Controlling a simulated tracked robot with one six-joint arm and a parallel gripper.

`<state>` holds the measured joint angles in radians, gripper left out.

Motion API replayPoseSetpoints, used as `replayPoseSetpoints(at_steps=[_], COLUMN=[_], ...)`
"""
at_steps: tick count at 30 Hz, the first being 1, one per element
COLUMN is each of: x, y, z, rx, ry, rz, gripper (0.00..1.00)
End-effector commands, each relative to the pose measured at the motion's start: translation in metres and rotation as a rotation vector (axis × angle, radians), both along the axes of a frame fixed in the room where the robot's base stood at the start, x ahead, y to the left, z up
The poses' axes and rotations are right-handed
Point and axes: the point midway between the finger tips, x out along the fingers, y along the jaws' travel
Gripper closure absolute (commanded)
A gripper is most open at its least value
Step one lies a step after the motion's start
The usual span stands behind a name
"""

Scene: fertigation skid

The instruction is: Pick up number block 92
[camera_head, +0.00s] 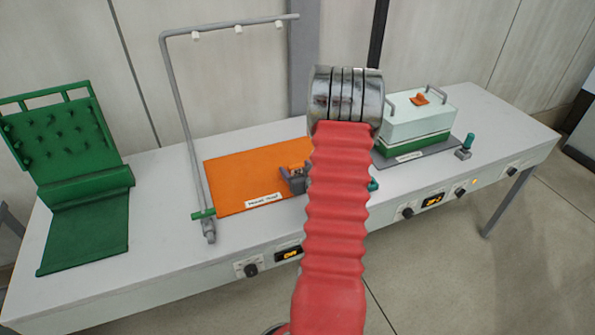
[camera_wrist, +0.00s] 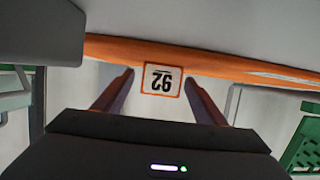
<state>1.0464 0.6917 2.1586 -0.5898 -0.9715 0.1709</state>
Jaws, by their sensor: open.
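Number block 92 (camera_wrist: 161,79) shows a white face with an orange border and a black 92, upside down in the wrist view. It sits at the edge of the orange mat (camera_wrist: 215,64). My gripper (camera_wrist: 159,75) is open, with one finger on each side of the block and visible gaps between. I cannot tell how deep the block lies between the fingers. In the head view my gripper (camera_head: 296,178) is low over the right part of the orange mat (camera_head: 245,175). The block is not clearly distinguishable there, and my red arm hides part of that area.
The mat lies on a long white bench (camera_head: 170,240). A grey pipe frame (camera_head: 180,100) rises at the mat's left. A green pegged rack (camera_head: 65,150) stands far left. A pale green-based box with handles (camera_head: 418,118) stands right on a grey plate. Knobs line the front edge.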

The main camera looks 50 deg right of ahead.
Motion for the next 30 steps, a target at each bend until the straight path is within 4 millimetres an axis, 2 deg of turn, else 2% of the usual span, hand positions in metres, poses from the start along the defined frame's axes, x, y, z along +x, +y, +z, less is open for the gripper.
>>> replayPoseSetpoints(at_steps=[8,26,30], x=[-0.0001,-0.0001,0.0000], y=[0.0001,0.0001,0.0001], z=[0.0003,0.0003,0.0004], rx=[0.000,0.000,-0.001], ry=[0.000,0.000,-0.001], rz=[0.000,0.000,0.000], gripper=[0.35,0.77,0.79])
